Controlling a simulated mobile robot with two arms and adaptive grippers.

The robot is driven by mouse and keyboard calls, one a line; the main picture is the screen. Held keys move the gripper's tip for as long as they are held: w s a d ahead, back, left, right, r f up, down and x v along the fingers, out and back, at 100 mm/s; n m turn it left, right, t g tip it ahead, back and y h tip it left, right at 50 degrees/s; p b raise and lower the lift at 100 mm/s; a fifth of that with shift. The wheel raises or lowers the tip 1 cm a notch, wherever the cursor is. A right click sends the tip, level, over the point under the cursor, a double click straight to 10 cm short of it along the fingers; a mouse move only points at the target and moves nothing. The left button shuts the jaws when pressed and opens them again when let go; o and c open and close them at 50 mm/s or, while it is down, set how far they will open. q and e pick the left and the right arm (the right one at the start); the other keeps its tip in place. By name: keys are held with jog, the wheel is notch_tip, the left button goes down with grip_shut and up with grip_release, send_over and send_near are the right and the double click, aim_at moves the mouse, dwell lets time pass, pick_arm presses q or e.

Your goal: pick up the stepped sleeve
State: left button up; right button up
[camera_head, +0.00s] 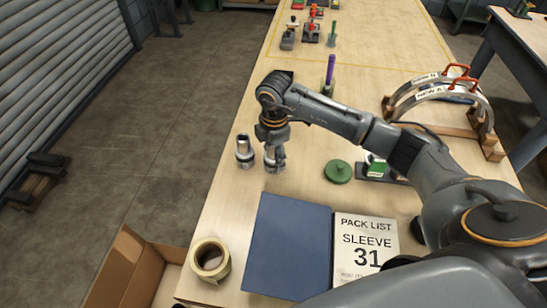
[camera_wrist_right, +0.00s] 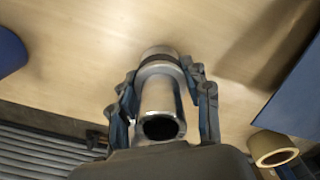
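A metal stepped sleeve (camera_head: 275,158) stands upright on the wooden table under my right gripper (camera_head: 274,146). In the right wrist view the sleeve (camera_wrist_right: 157,104) shows its open end towards the camera, with a wider collar farther off. The fingers of my right gripper (camera_wrist_right: 161,82) are around it, one on each side, with their tips close beside the collar. I cannot tell whether both tips touch it. A second, similar metal sleeve (camera_head: 244,151) stands just to the left, apart from the gripper. My left gripper is not in view.
A blue mat (camera_head: 288,246) and a pack list sheet (camera_head: 366,248) lie in front. A tape roll (camera_head: 210,261) is near the table's left edge. A green knobbed disc (camera_head: 338,172) is to the right. A purple-handled tool (camera_head: 329,75) stands behind my arm.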

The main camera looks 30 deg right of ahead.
grip_shut()
jog(key=shift+w, duration=0.15)
jog(key=shift+r, duration=0.25)
